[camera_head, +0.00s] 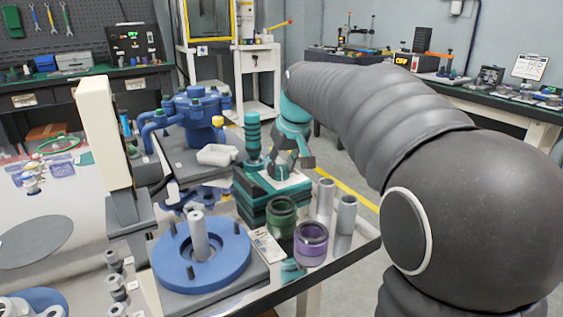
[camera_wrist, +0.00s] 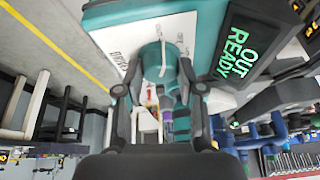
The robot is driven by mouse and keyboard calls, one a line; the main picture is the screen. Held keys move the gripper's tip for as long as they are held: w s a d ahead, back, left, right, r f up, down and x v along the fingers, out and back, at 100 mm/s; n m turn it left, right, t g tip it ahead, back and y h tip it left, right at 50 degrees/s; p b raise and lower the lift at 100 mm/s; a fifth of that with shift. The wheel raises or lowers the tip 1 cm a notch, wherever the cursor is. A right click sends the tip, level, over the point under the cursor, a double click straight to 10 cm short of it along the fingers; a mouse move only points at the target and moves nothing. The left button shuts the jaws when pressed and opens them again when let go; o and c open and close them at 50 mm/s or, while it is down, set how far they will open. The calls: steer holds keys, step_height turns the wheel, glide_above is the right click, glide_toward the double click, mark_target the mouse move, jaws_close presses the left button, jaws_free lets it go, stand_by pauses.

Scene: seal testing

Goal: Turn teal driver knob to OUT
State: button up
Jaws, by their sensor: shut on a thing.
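The teal driver knob (camera_wrist: 154,62) shows in the wrist view between the two fingers of my gripper (camera_wrist: 159,72), with a white pointer line on its face. The gripper is shut on it. The knob sits on a white label plate (camera_wrist: 116,53) lettered DRIVER, on the teal driver box (camera_wrist: 140,12). A dark display (camera_wrist: 238,52) beside it reads OUT READY in green. In the head view my gripper (camera_head: 286,163) is at the top of the teal driver box (camera_head: 252,209); the knob is mostly hidden there.
A teal ribbed cylinder (camera_head: 252,133) stands left of my gripper. Green (camera_head: 281,216) and purple (camera_head: 311,243) rings and grey cylinders (camera_head: 346,214) stand in front and to the right. A blue flange (camera_head: 201,262) with a grey post lies at front left.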

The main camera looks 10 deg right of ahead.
steer(key=shift+n+y, duration=0.3)
steer(key=shift+n, duration=0.5)
steer(key=o, duration=1.1)
steer(key=shift+o, duration=0.2)
steer(key=v, duration=1.2)
steer(key=shift+w, duration=0.2)
steer(key=shift+r, duration=0.1)
